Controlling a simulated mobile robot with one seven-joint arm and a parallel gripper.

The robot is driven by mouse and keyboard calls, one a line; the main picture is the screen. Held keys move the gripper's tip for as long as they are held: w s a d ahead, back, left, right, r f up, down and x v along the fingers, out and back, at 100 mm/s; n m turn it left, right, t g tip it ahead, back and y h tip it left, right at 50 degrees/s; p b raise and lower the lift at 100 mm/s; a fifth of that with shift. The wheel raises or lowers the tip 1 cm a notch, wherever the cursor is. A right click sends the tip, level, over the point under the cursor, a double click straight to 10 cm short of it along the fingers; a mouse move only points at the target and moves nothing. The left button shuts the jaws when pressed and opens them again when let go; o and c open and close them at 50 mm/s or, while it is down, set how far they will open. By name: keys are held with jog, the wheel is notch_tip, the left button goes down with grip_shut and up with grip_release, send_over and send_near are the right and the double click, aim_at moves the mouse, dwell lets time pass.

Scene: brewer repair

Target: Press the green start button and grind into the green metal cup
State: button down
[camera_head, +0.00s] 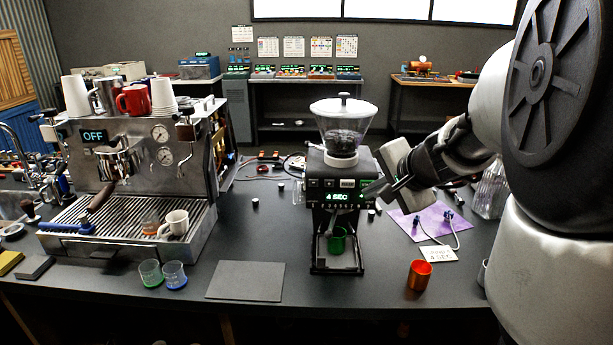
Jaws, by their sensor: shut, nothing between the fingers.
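The grinder (352,222) stands upright in the middle of the counter, with a clear hopper of dark beans on top. Its display (338,197) reads "4 SEC". The green metal cup (337,241) stands inside the grinder's frame, below the head. A green button (364,184) shows at the right end of the grinder's upper front row, partly hidden by my gripper. My gripper (375,189) is shut and empty, with its fingertips at the right side of the grinder's front. I cannot tell whether the fingertips touch the button.
An orange metal cup (419,275) and a card reading "4 SEC" (439,254) lie right of the grinder, near a purple mat (432,222). A flat grey mat (245,281) and two small glasses (174,275) are left. The espresso machine (190,165) reads "OFF".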

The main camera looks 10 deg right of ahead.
dwell(0.5)
jog(key=shift+w+d, duration=0.1)
jog(key=shift+w, duration=0.35)
jog(key=shift+w+d, duration=0.15)
jog(key=shift+w, duration=0.15)
dwell(0.5)
dwell(0.3)
jog(key=shift+s+a+b, duration=0.25)
jog(key=shift+s+b, duration=0.25)
jog(key=shift+s, duration=0.25)
jog(key=shift+s, duration=0.1)
